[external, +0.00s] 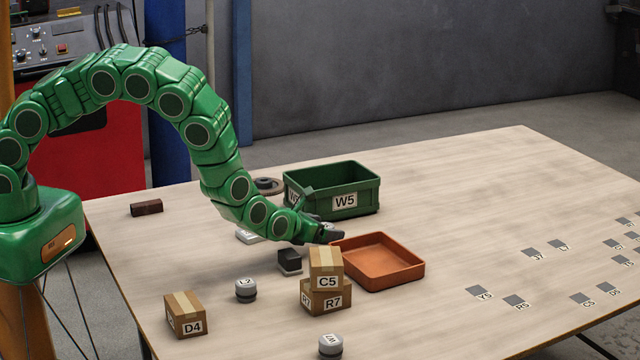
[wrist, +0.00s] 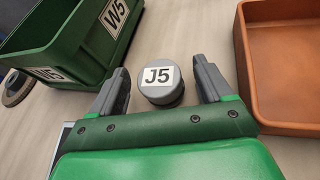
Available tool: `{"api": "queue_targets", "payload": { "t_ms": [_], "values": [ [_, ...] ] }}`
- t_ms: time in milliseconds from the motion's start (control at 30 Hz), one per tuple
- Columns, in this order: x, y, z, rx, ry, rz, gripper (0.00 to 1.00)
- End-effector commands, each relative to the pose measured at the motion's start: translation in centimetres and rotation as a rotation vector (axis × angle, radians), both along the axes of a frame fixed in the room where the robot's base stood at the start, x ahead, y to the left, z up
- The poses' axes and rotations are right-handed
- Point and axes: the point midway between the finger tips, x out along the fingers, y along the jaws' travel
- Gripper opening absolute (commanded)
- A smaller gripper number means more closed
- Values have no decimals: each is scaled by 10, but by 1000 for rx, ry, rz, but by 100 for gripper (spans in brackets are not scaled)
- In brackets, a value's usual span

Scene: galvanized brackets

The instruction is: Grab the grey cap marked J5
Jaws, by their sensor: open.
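The grey cap marked J5 (wrist: 161,89) stands on the table in the wrist view, label up, just ahead of and between the fingertips of my gripper (wrist: 162,82). The gripper is open, with one grey finger to the left of the cap and one to the right. I cannot tell whether the cap is fully between the fingers. In the external view my gripper (external: 332,234) is low over the table, between the green bin and the orange tray. The J5 cap cannot be made out there and seems hidden by my arm.
The green bin W5 (external: 370,192) stands behind my gripper, and the orange tray (external: 400,270) stands close on its right. Box C5 (external: 325,261) sits on box R7 (external: 325,303). Box D4 (external: 185,315) and cap L2 (external: 246,290) stand nearer the front.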

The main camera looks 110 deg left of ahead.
Motion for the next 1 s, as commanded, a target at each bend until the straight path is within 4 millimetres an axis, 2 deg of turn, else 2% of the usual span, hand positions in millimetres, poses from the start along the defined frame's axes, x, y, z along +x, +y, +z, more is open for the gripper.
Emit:
{"api": "queue_targets", "payload": {
  "t_ms": [133,400,467,800,1000],
  "values": [
    [3,8,-4,0,0,1,79],
    [4,9,-4,2,1,0,79],
    [4,9,-4,2,1,0,71],
    [4,9,-4,1,0,1,19],
    [4,9,-4,1,0,0,19]
  ]
}}
